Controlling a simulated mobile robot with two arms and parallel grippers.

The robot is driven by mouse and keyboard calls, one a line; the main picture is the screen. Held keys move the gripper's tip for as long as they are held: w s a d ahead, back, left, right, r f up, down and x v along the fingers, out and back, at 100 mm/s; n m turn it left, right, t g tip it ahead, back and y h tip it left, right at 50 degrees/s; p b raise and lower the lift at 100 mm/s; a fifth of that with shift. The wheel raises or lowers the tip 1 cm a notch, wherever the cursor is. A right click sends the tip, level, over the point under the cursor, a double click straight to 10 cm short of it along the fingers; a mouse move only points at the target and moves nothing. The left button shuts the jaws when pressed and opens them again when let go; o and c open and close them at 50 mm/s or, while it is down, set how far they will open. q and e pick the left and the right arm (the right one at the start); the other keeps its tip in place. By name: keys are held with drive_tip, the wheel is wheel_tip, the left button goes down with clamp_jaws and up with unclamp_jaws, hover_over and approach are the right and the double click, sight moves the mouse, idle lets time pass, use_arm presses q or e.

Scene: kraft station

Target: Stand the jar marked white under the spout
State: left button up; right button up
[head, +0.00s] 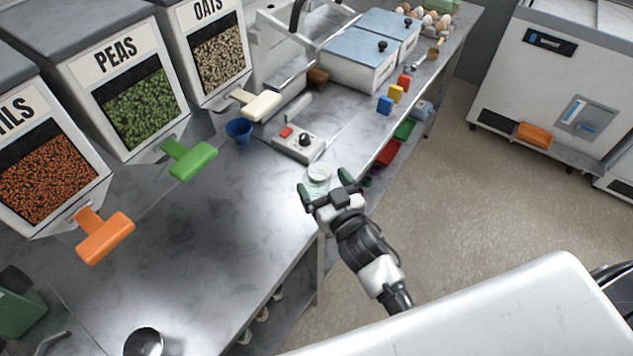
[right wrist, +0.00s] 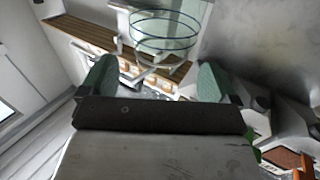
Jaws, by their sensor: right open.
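A clear glass jar (head: 318,174) stands near the front edge of the metal counter, just ahead of my right gripper (head: 326,184). The right gripper is open, its green fingertips spread on either side of the jar's near part. In the right wrist view the jar (right wrist: 165,34) shows as a clear round rim beyond the gap between the fingers (right wrist: 155,78). I cannot make out a white mark on it. Dispensers carry an orange paddle (head: 105,238), a green paddle (head: 192,161) and a cream paddle (head: 260,106) at their outlets. My left gripper is not in view.
A blue funnel-like cup (head: 239,130) stands below the oats dispenser. A metal round thing (head: 144,342) is at the bottom left. The counter before the peas dispenser is clear.

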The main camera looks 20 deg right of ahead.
sight(316, 169)
drive_tip(key=w, duration=0.3)
drive_tip(key=shift+w+a+p, duration=0.3)
drive_tip(key=shift+p, duration=0.1)
drive_tip(key=shift+w, duration=0.2)
drive_tip(key=shift+s, duration=0.1)
drive_tip(key=c, duration=1.2)
drive_tip(key=shift+r, duration=0.6)
drive_tip(key=s+d+r+b, duration=0.2)
drive_tip(key=s+d+r, duration=0.6)
drive_tip(key=r, duration=0.2)
drive_tip(key=s+a+f+h, duration=0.1)
drive_tip(key=s, duration=0.1)
drive_tip(key=s+a+f+m, duration=0.1)
drive_tip(key=s+f, duration=0.1)
drive_tip(key=s+a+f+h, duration=0.1)
drive_tip(key=s+a+f, duration=0.1)
drive_tip(key=shift+s+f+m+h+b, duration=0.1)
drive_tip(key=shift+s+m+h+b, duration=0.1)
drive_tip(key=shift+m+h+b, duration=0.1)
